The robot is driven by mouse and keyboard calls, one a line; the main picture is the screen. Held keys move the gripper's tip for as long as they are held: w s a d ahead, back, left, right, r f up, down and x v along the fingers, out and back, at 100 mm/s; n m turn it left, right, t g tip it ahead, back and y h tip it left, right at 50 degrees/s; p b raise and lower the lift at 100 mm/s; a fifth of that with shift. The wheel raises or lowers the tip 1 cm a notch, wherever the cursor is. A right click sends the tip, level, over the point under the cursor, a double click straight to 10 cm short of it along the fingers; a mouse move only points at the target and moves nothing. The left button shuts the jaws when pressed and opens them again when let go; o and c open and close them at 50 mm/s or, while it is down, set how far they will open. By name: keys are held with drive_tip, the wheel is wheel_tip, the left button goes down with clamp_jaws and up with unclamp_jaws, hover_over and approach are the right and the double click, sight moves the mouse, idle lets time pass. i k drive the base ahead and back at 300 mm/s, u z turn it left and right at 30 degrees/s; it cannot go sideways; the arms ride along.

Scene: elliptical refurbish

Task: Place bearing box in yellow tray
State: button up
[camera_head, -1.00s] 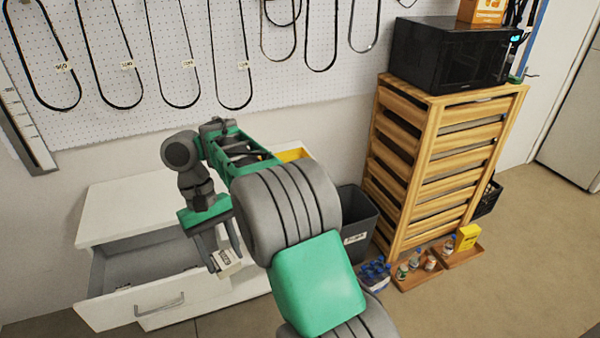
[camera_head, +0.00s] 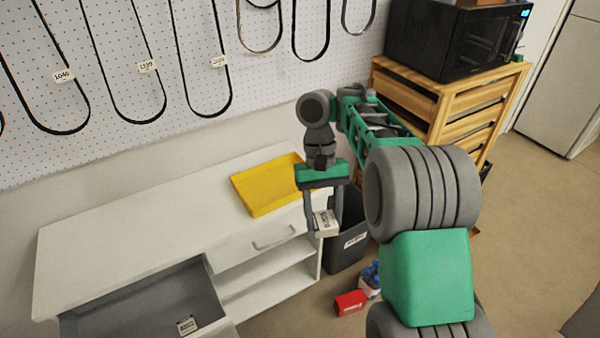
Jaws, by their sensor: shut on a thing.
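The small white bearing box (camera_head: 327,225) with a dark printed label is held between the fingers of my gripper (camera_head: 323,215), which is shut on it. The box hangs in the air in front of the cabinet's right end, to the right of and lower in the picture than the tray. The yellow tray (camera_head: 262,201) lies on the right part of the white cabinet top. Its bare floor shows, and its right end is partly hidden behind my arm. Another small labelled box (camera_head: 187,326) lies in the open grey drawer.
The white cabinet (camera_head: 120,233) has a clear top left of the tray, and its drawer (camera_head: 140,310) stands open at front left. A dark bin (camera_head: 345,252) stands at its right. A red box (camera_head: 350,303) is on the floor. A wooden rack (camera_head: 440,105) carries a black microwave (camera_head: 450,40).

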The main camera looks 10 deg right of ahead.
sight(276, 185)
drive_tip(key=u, duration=0.1)
drive_tip(key=i, duration=0.7)
drive_tip(key=u, duration=0.8)
drive_tip(key=i, duration=0.35)
drive_tip(key=u, duration=0.3)
